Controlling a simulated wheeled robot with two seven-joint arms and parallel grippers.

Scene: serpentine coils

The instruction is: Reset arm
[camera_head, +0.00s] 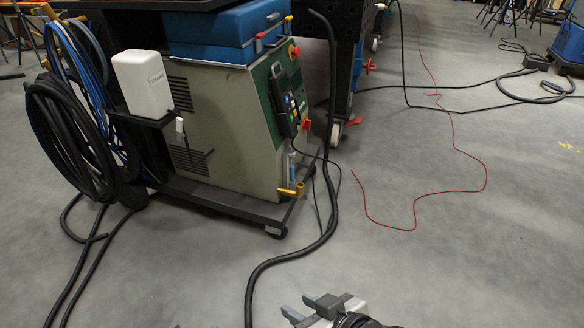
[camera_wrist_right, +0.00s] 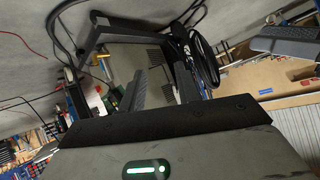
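My right gripper (camera_head: 297,305) shows at the bottom edge of the head view, over bare grey floor. Its two grey fingers stand apart, and I see nothing between them. Its body with a lit green light (camera_wrist_right: 147,170) fills the bottom of the right wrist view, with dark fingers reaching up from it. In that view the picture is tilted, and the machine shows beyond the fingers.
A beige and green machine (camera_head: 222,115) on a dark wheeled base stands at the upper left. Coiled black hoses (camera_head: 68,140) hang at its left. A black cable (camera_head: 262,268) runs down the floor beside my right gripper. A thin red wire (camera_head: 450,190) lies right. Floor at right is mostly clear.

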